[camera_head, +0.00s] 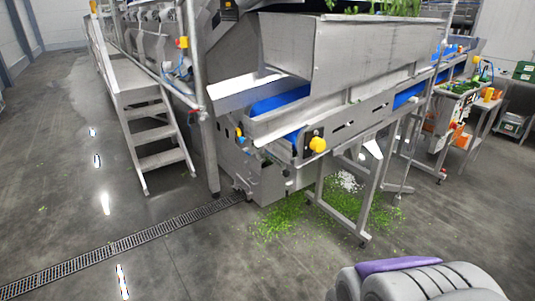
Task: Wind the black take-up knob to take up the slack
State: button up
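The conveyor (355,105) is a steel frame with a blue belt (283,100) under a large steel hopper. At its near end, a black plate (307,139) sits on the side frame, with a yellow knob-like part (318,145) sticking out beside it. I cannot make out a separate black take-up knob at this size; it may be part of this dark patch. Whether the belt is slack cannot be told. No gripper fingers show in this view. A grey ribbed shape with a purple strip fills the bottom right corner, well apart from the conveyor.
Chopped greens (285,218) lie on the floor under the conveyor, around its legs. Steel steps (152,135) stand left, and a drain grating (120,246) crosses the floor. A side table (487,105) stands right. The floor at front left is clear.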

aim_at(285, 173)
jog(key=i+j+z, duration=0.25)
jog(key=j, duration=0.85)
jog(key=j+z, duration=0.25)
jog(key=j, duration=0.8)
jog(key=i+l+z, duration=0.15)
jog(key=i, duration=0.2)
jog(key=i+l+z, duration=0.15)
jog(key=i, duration=0.25)
